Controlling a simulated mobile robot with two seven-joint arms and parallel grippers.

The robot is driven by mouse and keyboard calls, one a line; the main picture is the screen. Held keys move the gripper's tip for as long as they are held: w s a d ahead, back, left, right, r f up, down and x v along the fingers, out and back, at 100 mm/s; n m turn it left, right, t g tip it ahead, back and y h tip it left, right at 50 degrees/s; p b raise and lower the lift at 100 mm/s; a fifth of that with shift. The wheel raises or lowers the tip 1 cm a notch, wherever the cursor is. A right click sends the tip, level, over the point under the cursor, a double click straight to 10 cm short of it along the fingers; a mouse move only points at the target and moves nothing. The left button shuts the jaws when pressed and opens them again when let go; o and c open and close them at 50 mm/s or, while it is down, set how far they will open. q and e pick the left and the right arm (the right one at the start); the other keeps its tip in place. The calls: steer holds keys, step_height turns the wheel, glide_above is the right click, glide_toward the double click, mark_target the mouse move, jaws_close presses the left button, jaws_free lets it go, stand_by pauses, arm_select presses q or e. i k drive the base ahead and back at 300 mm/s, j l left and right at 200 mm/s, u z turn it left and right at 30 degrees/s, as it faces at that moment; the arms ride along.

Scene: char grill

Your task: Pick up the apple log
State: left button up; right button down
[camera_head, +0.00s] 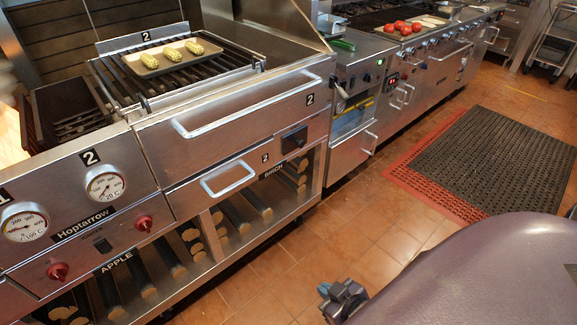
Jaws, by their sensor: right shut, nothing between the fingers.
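My right gripper (338,297) is low over the tiled floor at the bottom middle, to the right of the shelf and well apart from the logs. It is small in view and shut, with nothing held. My left gripper is out of view.
Birch logs (301,166) lie in the section to the right. Above is the steel grill with a tray of corn (158,73), drawer handles (232,180), dials and red knobs (143,223). A black and red mat (480,160) lies on the floor. Open floor (262,275) fronts the shelf.

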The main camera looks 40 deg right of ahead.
mark_target(113, 302)
steer(key=l+z, duration=0.1)
steer(key=l, duration=0.45)
steer(key=i+l+z, duration=0.15)
steer(key=l, duration=0.4)
steer(key=i+l+z, duration=0.1)
steer(key=l, duration=0.4)
steer(key=u, duration=1.5)
steer(key=i+j+z, duration=0.15)
steer(key=i+j, duration=0.2)
steer(key=i, duration=0.15)
steer(key=i+j+z, duration=0.15)
steer(key=j, duration=0.25)
steer(key=i+j+z, duration=0.15)
steer(key=i+j, duration=0.2)
steer(key=j, duration=0.05)
